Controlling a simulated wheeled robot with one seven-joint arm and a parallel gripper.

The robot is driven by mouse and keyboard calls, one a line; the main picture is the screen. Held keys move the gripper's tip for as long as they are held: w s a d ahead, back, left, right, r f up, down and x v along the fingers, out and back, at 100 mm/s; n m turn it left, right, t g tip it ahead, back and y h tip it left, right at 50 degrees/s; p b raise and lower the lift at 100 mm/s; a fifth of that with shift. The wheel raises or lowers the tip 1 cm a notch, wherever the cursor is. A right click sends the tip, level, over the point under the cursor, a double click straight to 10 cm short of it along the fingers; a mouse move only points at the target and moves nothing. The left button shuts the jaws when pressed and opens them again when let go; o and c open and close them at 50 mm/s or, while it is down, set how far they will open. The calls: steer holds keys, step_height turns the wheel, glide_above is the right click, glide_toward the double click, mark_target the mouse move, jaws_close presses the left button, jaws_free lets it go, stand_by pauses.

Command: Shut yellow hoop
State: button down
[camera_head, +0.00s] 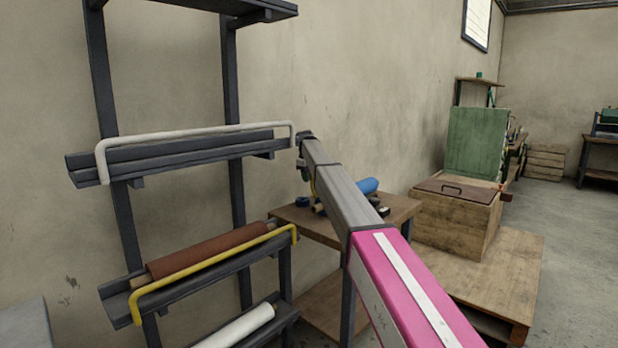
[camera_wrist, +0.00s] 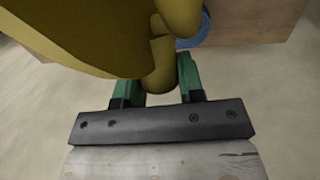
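The yellow hoop (camera_head: 215,261) is a bent bar along the front of the rack's middle shelf, in front of a red-brown roll (camera_head: 208,249). Its right end is near the shelf's right end. My gripper reaches down beyond the end of my arm, to the right of the rack, apart from the hoop; the head view largely hides its fingers. In the wrist view my gripper (camera_wrist: 158,76) has two green fingers standing apart. A dull yellow shape shows between and above them; I cannot tell what it is. The hoop cannot be made out for certain there.
A pale hoop (camera_head: 200,132) spans the upper shelf. A white roll (camera_head: 238,328) lies on the lower shelf. A wooden crate (camera_head: 455,222) stands to the right.

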steer(key=shift+s+d+r, duration=0.1)
steer(key=shift+s+d+r+t+y, duration=0.4)
steer(key=shift+s+d+r+y, duration=0.1)
steer(key=shift+y, duration=0.1)
steer(key=s+d+t+y, duration=0.1)
steer(key=s+d+r+t+y, duration=0.2)
steer(key=d, duration=0.1)
steer(key=shift+s+m+y, duration=0.15)
steer(key=shift+m+y, duration=0.15)
steer(key=shift+y, duration=0.1)
steer(key=s+d+t+y, duration=0.2)
steer(key=d, duration=0.1)
steer(key=s+d+t+y, duration=0.1)
steer(key=y, duration=0.1)
steer(key=shift+s+d+f+t, duration=0.1)
steer(key=shift+s+d+t, duration=0.15)
steer(key=shift+d+t, duration=0.1)
steer(key=shift+s+d+f+m+t+y, duration=0.2)
steer(key=shift+s+d+f+t+y, duration=0.2)
steer(key=shift+d+t+y, duration=0.2)
steer(key=shift+s+d+f+m+t+y, duration=0.25)
steer(key=shift+s+d+t+y, duration=0.2)
steer(key=shift+d+y, duration=0.15)
steer(key=c, duration=0.7)
jaws_free()
steer(key=shift+c, duration=0.2)
